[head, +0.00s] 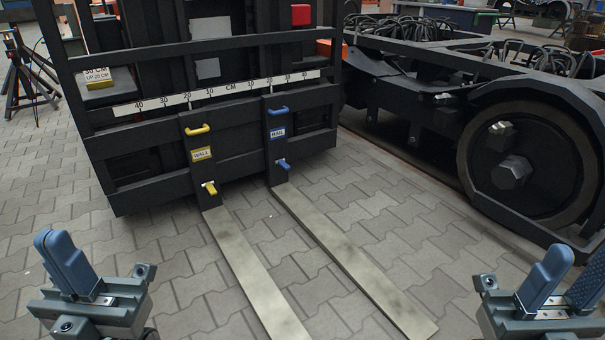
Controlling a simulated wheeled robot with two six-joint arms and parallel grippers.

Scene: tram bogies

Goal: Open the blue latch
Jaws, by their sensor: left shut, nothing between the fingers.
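The blue latch (283,165) is a small blue knob low on the fork carriage, at the top of the right fork, under a label reading RAIL (278,133). A blue handle (278,111) sits above that label. My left gripper (66,260) is at the lower left, shut and empty, pointing up, well apart from the latch. My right gripper (568,270) is at the lower right, partly cut off by the picture edge. Its two blue fingers stand apart with nothing seen between them.
A yellow latch (210,187) and yellow handle (197,130), labelled WALL, are left of the blue ones. Two steel forks (350,260) lie low over the paving towards me. A wheeled bogie (525,165) stands at the right.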

